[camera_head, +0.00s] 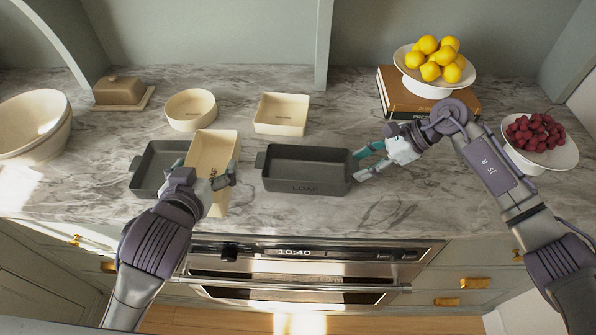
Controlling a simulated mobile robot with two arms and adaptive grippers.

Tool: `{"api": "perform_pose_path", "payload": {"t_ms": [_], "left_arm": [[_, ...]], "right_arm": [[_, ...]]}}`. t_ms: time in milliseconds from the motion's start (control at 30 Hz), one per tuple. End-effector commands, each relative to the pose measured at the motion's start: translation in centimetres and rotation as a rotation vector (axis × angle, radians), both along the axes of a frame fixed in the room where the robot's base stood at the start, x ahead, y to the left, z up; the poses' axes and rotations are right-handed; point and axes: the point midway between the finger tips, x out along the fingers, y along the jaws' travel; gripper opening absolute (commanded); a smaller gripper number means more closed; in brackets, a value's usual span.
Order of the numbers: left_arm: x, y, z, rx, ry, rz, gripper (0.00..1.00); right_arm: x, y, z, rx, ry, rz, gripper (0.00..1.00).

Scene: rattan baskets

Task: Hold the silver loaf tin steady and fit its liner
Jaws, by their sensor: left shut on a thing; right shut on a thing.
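The liner's long side runs front to back, while the tin's runs left to right. The liner overlaps the right part of another dark grey tin (152,167) in the picture; its height above the counter is hard to tell.
A round cream liner (190,108) and a square cream liner (281,113) stand behind. A butter dish (120,92) and bowls (35,125) are at left. Books (400,98), a lemon stand (428,88) and a raspberry dish (541,157) are at right. The counter's front edge is close.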

Motion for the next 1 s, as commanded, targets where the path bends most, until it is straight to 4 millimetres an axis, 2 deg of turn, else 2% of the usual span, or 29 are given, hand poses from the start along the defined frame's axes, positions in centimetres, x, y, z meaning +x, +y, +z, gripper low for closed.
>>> {"api": "perform_pose_path", "payload": {"t_ms": [167,267,367,500,667,867,1000], "left_arm": [[0.1,0.0,0.0,0.0,0.0,-0.002,0.79],[0.9,-0.2,-0.3,0.001,0.001,-0.025,0.79],[3.1,-0.8,-0.7,0.001,-0.001,-0.09,0.79],[7.4,-2.1,-1.2,0.0,-0.004,-0.243,0.79],[11.7,-3.9,-1.2,-0.002,-0.004,-0.448,0.79],[15.5,-6.5,-0.1,-0.004,-0.007,-0.73,0.79],[17.7,-8.7,1.3,-0.004,-0.006,-0.968,0.79]], "right_arm": [[0.0,0.0,0.0,-0.001,0.0,0.0,0.24],[0.0,0.0,0.0,-0.001,0.0,0.0,0.24],[0.0,0.0,0.0,-0.001,0.0,0.0,0.24],[0.0,0.0,0.0,-0.001,0.0,0.0,0.24],[0.0,0.0,0.0,0.0,0.0,0.0,0.24],[0.0,0.0,0.0,-0.001,0.0,0.0,0.24],[0.0,0.0,0.0,-0.001,0.001,0.001,0.24]]}}
